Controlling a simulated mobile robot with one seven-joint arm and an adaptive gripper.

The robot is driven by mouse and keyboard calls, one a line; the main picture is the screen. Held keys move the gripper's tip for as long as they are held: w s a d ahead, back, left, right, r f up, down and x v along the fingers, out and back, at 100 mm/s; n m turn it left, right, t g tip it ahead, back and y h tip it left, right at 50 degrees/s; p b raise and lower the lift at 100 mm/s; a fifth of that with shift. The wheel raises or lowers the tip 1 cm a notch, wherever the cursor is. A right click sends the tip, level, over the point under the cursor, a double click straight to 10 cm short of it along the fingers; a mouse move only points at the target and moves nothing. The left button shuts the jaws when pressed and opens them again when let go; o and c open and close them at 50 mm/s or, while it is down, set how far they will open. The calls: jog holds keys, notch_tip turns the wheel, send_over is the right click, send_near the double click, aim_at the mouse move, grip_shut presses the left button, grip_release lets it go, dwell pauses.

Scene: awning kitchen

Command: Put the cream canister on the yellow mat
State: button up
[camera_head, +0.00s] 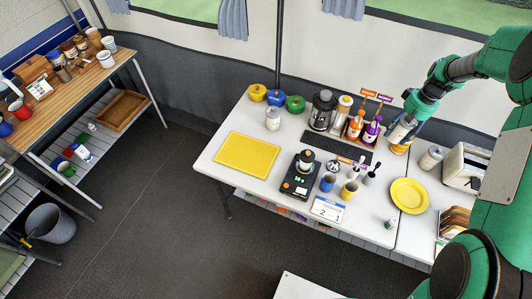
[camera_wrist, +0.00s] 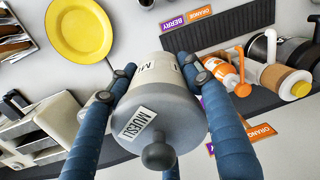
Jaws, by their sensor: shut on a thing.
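The cream canister (camera_wrist: 160,88) has a grey lid with a dark knob and a "MUESLI" label. My gripper (camera_wrist: 158,72) is shut on it, with blue fingers around its sides. In the head view the held canister (camera_head: 400,133) is at the back right of the white table, below my gripper (camera_head: 405,125). Whether its base touches anything is hard to tell. The yellow mat (camera_head: 247,154) lies flat and empty on the table's left part, well to the left of my gripper.
Between canister and mat stand a bottle rack (camera_head: 360,130), a coffee press (camera_head: 322,110), a black scale (camera_head: 300,178) and cups (camera_head: 327,182). A pale jar (camera_head: 273,119) stands behind the mat near coloured pots (camera_head: 275,99). A yellow plate (camera_head: 409,196) and toaster (camera_head: 465,165) are at right.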

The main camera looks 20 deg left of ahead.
notch_tip(320, 180, up, 2)
jog(key=shift+r, duration=0.15)
jog(key=s+a+n, duration=0.2)
jog(key=s+a, duration=0.2)
jog(key=a, duration=0.5)
jog(key=s+a+n+b, duration=0.1)
jog(key=s+a+n, duration=0.1)
jog(key=s+a, duration=0.5)
jog(key=s+a+n, duration=0.2)
jog(key=a, duration=0.8)
jog(key=s+a+n+h+b, duration=0.1)
jog(key=s+a+n, duration=0.2)
jog(key=s+a, duration=0.65)
jog(key=s+a+n, duration=0.2)
jog(key=s+a, duration=0.5)
jog(key=s, duration=0.5)
jog(key=shift+t, duration=0.3)
jog(key=f, duration=1.6)
jog(key=shift+w+d, duration=0.2)
jog(key=shift+w, duration=0.15)
jog(key=b, duration=0.2)
send_over(250, 161)
jog(key=shift+s+d+f, duration=0.3)
jog(key=shift+d+f, duration=0.05)
jog(key=shift+f, duration=0.35)
jog(key=shift+w+a, duration=0.35)
